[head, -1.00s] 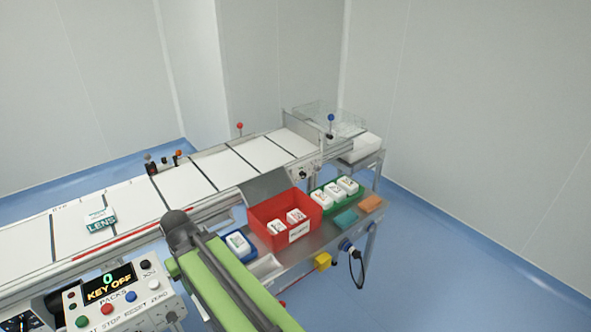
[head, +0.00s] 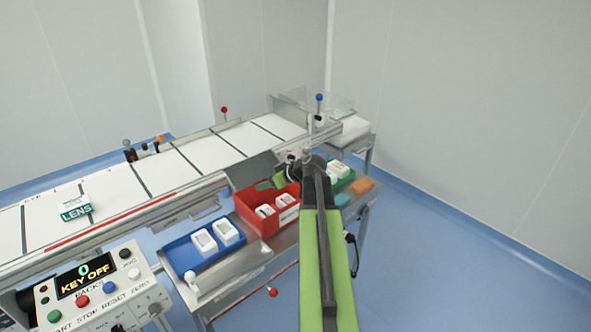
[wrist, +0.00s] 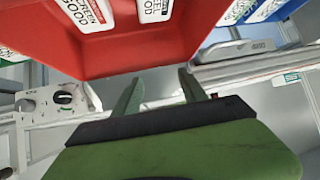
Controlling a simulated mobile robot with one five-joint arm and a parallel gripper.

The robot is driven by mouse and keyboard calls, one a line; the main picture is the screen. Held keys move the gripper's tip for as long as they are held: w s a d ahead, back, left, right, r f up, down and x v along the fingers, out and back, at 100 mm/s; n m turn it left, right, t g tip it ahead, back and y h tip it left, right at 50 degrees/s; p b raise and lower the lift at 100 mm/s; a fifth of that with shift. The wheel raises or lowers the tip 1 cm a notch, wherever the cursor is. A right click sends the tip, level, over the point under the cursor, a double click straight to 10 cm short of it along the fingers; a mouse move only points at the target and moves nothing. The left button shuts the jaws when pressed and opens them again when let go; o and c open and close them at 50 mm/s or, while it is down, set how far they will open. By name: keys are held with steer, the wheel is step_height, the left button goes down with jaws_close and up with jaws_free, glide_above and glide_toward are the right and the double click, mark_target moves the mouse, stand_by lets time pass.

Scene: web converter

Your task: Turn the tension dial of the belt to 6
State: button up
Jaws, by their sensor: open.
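A black round dial (wrist: 64,97) with a white mark sits on a pale panel at the left of the wrist view. Its numbers are too small to read, and I cannot tell whether it is the tension dial. The belt (head: 180,165) runs from lower left to upper right in the head view. My gripper (wrist: 160,88) is open and empty, its two green fingers apart. It is right of the dial in the wrist view and not touching it. In the head view my arm hides part of the belt's side near its far end.
A red bin (wrist: 150,55) with white packs is close to my fingers. In the head view a blue tray (head: 190,262) stands left of the red bin (head: 262,222). The control box (head: 105,300) reads KEY OFF. Open floor lies to the right.

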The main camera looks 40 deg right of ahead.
mark_target(294, 158)
steer(key=s+d+r+t+h+b, duration=0.15)
steer(key=s+d, duration=0.25)
steer(key=d, duration=0.6)
steer(key=s+d+r+t+h, duration=0.1)
steer(key=s+d+t+h, duration=0.2)
steer(key=d, duration=0.6)
steer(key=shift+m+g+y, duration=0.25)
steer(key=shift+m+g, duration=0.05)
steer(key=shift+g, duration=0.45)
steer(key=b+x, duration=0.6)
steer(key=x, duration=0.9)
steer(key=shift+w+f, duration=0.15)
steer(key=shift+f, duration=0.1)
steer(key=shift+w+f, duration=0.1)
steer(key=shift+w, duration=0.35)
jaws_close()
steer(key=shift+d, duration=0.4)
steer(key=shift+a, duration=0.25)
